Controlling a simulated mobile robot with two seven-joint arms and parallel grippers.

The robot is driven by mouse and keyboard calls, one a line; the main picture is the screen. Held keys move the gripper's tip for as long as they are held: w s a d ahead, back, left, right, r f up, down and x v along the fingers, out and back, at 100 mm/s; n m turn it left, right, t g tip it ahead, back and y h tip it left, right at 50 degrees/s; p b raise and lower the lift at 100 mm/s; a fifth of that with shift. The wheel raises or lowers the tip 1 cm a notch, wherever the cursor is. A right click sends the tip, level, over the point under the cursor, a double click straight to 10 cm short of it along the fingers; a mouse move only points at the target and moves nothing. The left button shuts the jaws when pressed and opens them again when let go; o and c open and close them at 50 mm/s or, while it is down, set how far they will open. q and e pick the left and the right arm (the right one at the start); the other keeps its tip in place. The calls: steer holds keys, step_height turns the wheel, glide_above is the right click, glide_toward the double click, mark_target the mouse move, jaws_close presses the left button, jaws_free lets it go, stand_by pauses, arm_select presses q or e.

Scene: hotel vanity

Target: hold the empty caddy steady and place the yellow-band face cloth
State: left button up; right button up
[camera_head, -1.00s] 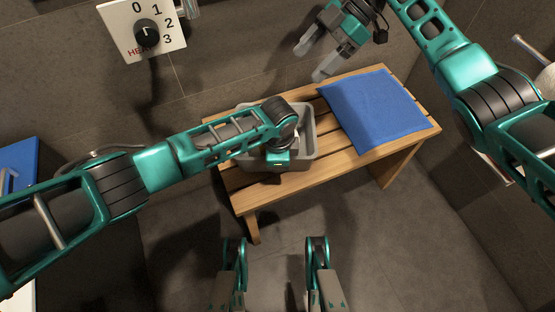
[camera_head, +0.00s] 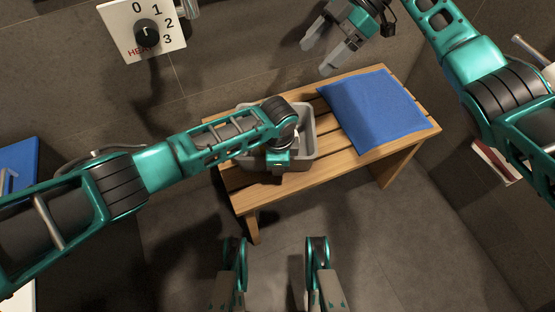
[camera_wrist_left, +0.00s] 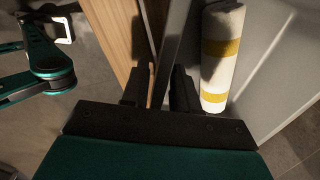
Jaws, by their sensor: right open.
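The grey caddy (camera_head: 308,143) stands on the wooden bench, partly hidden by my left arm. A rolled white cloth with yellow bands (camera_wrist_left: 221,55) lies inside it along the wall in the left wrist view; the head view does not show the roll clearly. My left gripper (camera_wrist_left: 160,92) has its dark fingers on either side of the caddy wall and is shut on it; its fingertips are hidden in the head view. My right gripper (camera_head: 316,58) is open and empty, up and right of the caddy, near the bench's back edge.
A blue folded towel (camera_head: 375,108) covers the right part of the bench (camera_head: 345,163). A heater dial panel (camera_head: 172,40) is on the back wall. A red and white item (camera_head: 494,160) is at the right. A blue object (camera_head: 20,165) is at the far left.

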arm_select(q)
steer(key=shift+o, duration=1)
steer(key=shift+r, duration=0.1)
step_height(320, 180, up, 12)
steer(key=shift+s, duration=0.45)
